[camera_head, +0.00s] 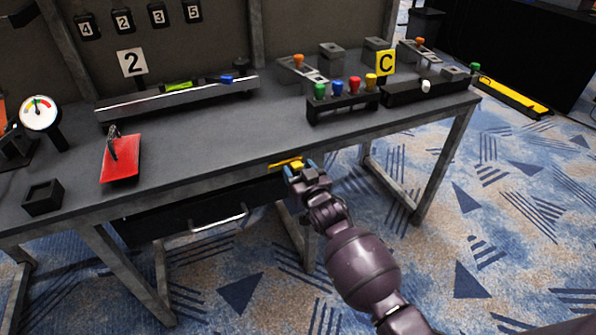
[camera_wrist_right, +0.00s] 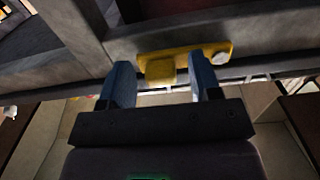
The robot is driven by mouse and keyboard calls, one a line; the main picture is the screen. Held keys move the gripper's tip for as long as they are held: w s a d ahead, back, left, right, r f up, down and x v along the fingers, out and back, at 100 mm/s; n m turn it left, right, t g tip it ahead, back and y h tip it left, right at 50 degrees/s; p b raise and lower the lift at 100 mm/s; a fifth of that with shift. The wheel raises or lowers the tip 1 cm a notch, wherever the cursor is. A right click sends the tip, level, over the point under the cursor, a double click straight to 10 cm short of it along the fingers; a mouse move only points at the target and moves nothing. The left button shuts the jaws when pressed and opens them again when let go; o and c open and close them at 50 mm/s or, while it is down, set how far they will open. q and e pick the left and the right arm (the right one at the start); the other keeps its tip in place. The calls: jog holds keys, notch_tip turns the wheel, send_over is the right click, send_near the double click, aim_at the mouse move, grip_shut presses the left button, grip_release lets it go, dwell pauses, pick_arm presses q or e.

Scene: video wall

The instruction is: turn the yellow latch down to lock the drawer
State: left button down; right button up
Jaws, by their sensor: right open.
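The yellow latch (camera_head: 286,163) is on the front edge of the grey workbench, to the right of the drawer. In the right wrist view the latch (camera_wrist_right: 186,62) lies roughly level, with a round pivot at its right end and a block at its left. My right gripper (camera_head: 300,171) is at the latch. Its two blue fingers (camera_wrist_right: 165,84) are open, with the latch's block between their tips; I cannot tell whether they touch it. The dark drawer (camera_head: 190,215) with a curved metal handle (camera_head: 219,219) is under the tabletop and looks shut. My left gripper is out of view.
On the workbench (camera_head: 215,145) are a red plate (camera_head: 120,158), a small black box (camera_head: 43,197), a gauge (camera_head: 39,112), a long rail (camera_head: 178,97) and a block with coloured knobs (camera_head: 343,104). Table legs (camera_head: 443,165) stand beside my right arm. The floor in front is clear.

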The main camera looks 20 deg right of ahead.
grip_shut()
dwell(0.4)
jog(key=shift+f, duration=0.1)
jog(key=a+f+m, duration=0.5)
jog(key=a+m, duration=0.1)
jog(key=m, duration=1.1)
jog(key=shift+a+f+m, duration=0.15)
jog(key=shift+a+m, duration=0.05)
jog(key=shift+m, duration=0.2)
jog(key=shift+a, duration=0.1)
dwell(0.4)
grip_release()
